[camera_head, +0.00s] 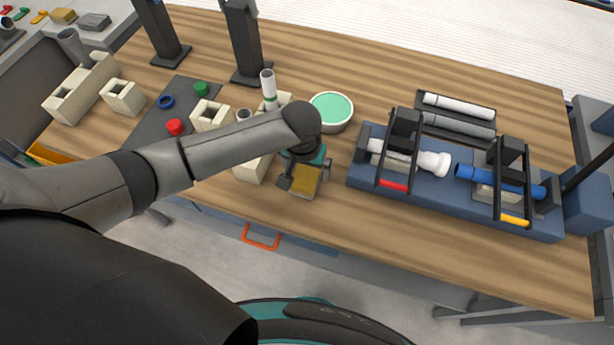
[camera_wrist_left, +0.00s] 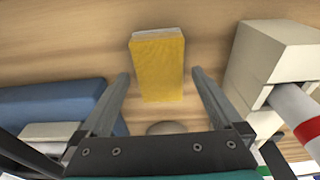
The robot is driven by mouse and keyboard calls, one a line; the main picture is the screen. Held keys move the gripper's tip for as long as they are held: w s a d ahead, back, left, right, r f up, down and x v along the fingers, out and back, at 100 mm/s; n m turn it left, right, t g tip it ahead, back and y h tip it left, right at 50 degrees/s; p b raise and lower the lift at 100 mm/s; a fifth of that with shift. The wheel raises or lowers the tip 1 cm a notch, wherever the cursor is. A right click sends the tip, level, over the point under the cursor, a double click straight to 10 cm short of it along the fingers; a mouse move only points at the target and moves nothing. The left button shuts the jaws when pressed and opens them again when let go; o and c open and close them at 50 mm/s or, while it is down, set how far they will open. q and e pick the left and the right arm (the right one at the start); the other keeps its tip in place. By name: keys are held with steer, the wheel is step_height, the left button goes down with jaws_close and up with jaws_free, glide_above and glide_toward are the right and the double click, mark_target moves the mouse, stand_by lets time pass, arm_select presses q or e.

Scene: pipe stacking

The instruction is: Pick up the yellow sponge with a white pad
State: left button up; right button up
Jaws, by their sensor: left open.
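The yellow sponge (camera_wrist_left: 157,68) stands out in the left wrist view, with a thin white pad along its far edge. It also shows in the head view (camera_head: 304,181), on the wooden table near the front edge, partly hidden by my gripper. My left gripper (camera_head: 308,174) is directly over it, pointing down. In the left wrist view the two fingers (camera_wrist_left: 160,76) are spread wide on either side of the sponge, with a visible gap on each side. Nothing is held. My right gripper is not in view.
Cream blocks (camera_head: 211,115) with a white pipe stand close on the left. A round tub with a green top (camera_head: 331,107) sits behind. A blue fixture (camera_head: 455,194) holding pipes is to the right. The table's front edge is close to the sponge.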

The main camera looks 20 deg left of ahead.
arm_select(q)
steer(key=shift+f, duration=0.25)
steer(key=shift+c, duration=0.4)
steer(key=c, duration=1.2)
